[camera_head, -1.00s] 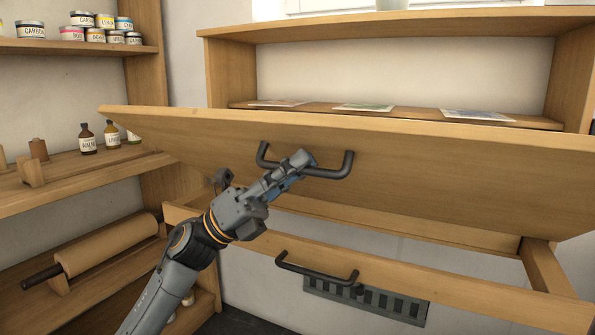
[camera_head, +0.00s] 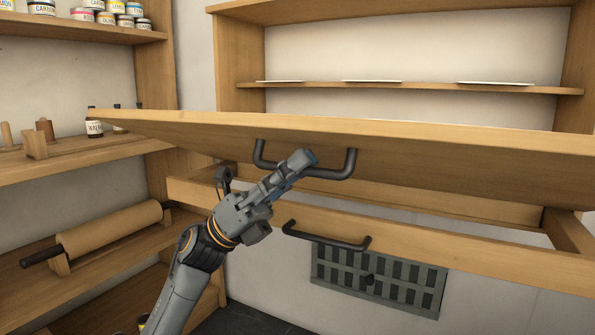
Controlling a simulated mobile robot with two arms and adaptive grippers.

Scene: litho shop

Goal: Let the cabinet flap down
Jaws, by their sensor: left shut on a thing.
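The wooden cabinet flap (camera_head: 440,155) is tilted, its near edge towards me and its underside in view. A dark bar handle (camera_head: 335,172) is fixed on that underside. My left gripper (camera_head: 298,165) is shut on the flap handle at its left-middle part. The fingertips partly cover the bar. The cabinet (camera_head: 240,60) stands open above and behind the flap. My right gripper is not in view.
Below the flap is a drawer front (camera_head: 420,241) with its own dark handle (camera_head: 325,238). A grey vent grille (camera_head: 375,278) is on the wall below. At left, shelves hold cans (camera_head: 85,14), a bottle (camera_head: 94,125) and a roller (camera_head: 110,230).

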